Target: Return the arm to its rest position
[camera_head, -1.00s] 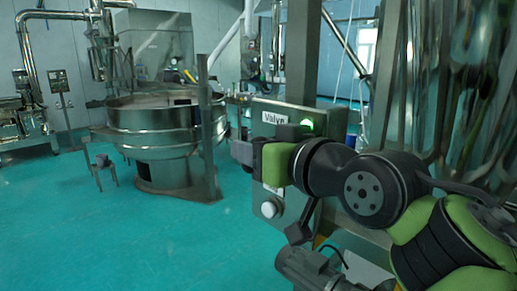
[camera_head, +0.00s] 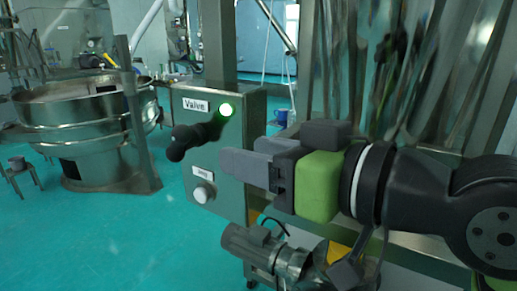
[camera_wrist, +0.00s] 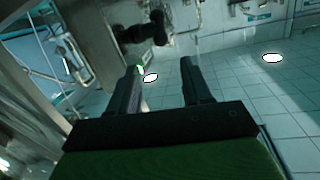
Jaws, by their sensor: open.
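My gripper (camera_head: 247,165) is at the centre right in the head view, in front of the right part of the control box (camera_head: 222,178). Its fingers point left and hold nothing. In the wrist view the two dark fingers (camera_wrist: 160,78) stand apart with a clear gap between them. The black valve handle (camera_head: 195,136) is on the box, to the left of the fingertips and apart from them. A dark handle-like shape (camera_wrist: 141,32) also shows beyond the fingers in the wrist view.
A round steel sieve (camera_head: 80,122) stands at the left. A grey motor (camera_head: 250,247) sits below the box and my gripper. Shiny metal machinery (camera_head: 400,75) stands close behind my arm. The teal floor (camera_head: 90,235) at the lower left is clear.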

